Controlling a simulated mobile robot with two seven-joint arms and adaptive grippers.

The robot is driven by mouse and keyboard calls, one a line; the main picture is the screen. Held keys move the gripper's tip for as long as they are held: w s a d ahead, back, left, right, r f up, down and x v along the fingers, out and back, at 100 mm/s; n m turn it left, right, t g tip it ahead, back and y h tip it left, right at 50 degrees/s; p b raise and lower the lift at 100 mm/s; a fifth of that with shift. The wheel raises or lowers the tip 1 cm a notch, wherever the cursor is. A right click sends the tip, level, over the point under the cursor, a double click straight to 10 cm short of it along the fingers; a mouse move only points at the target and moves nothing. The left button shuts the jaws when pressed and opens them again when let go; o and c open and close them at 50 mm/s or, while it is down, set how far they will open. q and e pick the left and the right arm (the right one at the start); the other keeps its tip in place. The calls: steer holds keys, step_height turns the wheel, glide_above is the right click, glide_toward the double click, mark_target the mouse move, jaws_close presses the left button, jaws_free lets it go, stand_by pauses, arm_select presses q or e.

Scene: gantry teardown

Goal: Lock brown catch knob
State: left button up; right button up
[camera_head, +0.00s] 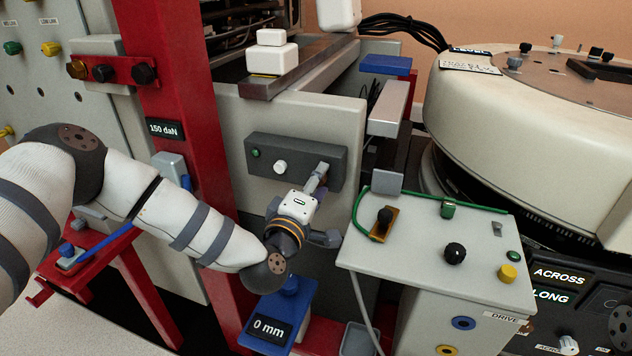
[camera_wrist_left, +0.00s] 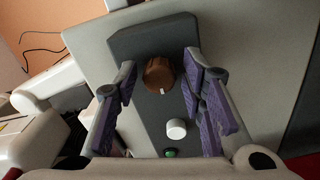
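The brown catch knob (camera_wrist_left: 159,76) sits on a dark grey panel (camera_wrist_left: 140,46) and carries a white mark on its lower edge in the left wrist view. My left gripper (camera_wrist_left: 161,66) is open, with one purple-padded finger on each side of the knob and visible gaps between. In the head view my left gripper (camera_head: 319,178) is at the right end of the same panel (camera_head: 262,147), and it hides the brown knob there. My right gripper is not in view.
A white knob (camera_wrist_left: 176,129) and a green button (camera_wrist_left: 170,152) share the panel, close to my fingers. A console (camera_head: 420,255) with several knobs stands to the right. A red post (camera_head: 178,100) rises to the left. A blue "0 mm" block (camera_head: 281,318) is below my wrist.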

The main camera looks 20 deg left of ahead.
arm_select(q)
steer(key=s, duration=1.2)
steer(key=shift+a, duration=0.25)
